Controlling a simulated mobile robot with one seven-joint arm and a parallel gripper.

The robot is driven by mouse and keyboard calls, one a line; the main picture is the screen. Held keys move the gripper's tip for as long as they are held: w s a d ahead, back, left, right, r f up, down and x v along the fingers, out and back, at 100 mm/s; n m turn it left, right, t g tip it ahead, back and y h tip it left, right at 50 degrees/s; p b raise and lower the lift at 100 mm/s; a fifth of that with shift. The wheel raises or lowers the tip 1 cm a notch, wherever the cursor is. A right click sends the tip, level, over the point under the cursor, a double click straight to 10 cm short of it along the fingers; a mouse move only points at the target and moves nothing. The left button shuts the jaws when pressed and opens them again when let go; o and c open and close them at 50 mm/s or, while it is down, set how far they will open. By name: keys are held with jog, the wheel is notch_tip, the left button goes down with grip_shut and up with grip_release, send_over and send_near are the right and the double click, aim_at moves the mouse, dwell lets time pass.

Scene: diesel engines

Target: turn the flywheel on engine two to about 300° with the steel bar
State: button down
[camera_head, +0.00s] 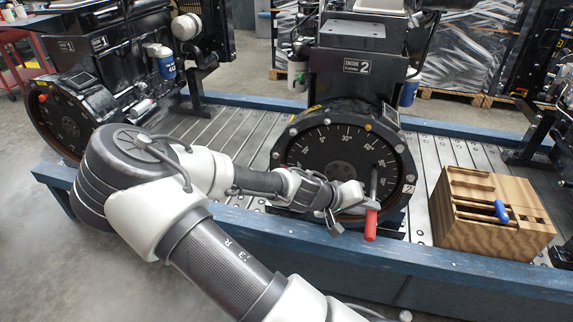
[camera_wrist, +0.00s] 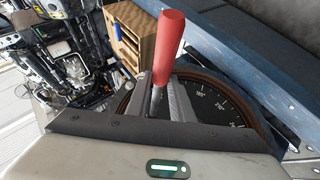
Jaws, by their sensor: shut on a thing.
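Engine two (camera_head: 352,68) stands at the centre of the head view, marked by its plate with a 2. Its black flywheel (camera_head: 325,155) faces me with a white degree scale; it also shows in the wrist view (camera_wrist: 215,100). My gripper (camera_head: 362,203) is at the lower right of the flywheel face, shut on the steel bar (camera_head: 374,182). The bar's red handle (camera_head: 371,225) hangs below the jaws, and its steel shank rises in front of the flywheel. The handle is large in the wrist view (camera_wrist: 169,50). Whether the bar's tip sits in a hole cannot be told.
A wooden tool box (camera_head: 490,230) with a blue-handled tool (camera_head: 501,211) stands right of the flywheel on the slotted bed. A blue rail (camera_head: 480,277) runs along the front. Another engine (camera_head: 110,60) stands at left. Slotted bed between the engines is clear.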

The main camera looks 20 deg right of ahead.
aim_at(368, 222)
jog(key=shift+s+a+p, duration=0.15)
jog(key=shift+s+a, duration=0.3)
jog(key=shift+s, duration=0.3)
jog(key=shift+s+a+p, duration=0.15)
jog(key=shift+s+a, duration=0.25)
jog(key=shift+s, duration=0.3)
jog(key=shift+s+a+p, duration=0.15)
jog(key=shift+s+a, duration=0.3)
jog(key=shift+s, duration=0.3)
jog(key=w+a+r+n+t+y, duration=0.3)
jog(key=w+a+n+t+y, duration=0.2)
jog(key=w+a+n, duration=0.4)
jog(key=w+a+r+n+t+y, duration=0.4)
jog(key=w+a+n, duration=0.3)
jog(key=a, duration=0.4)
notch_tip(368, 222, up, 25)
jog(key=y+p, duration=0.1)
jog(key=p, duration=2.4)
jog(key=shift+y+p, duration=0.3)
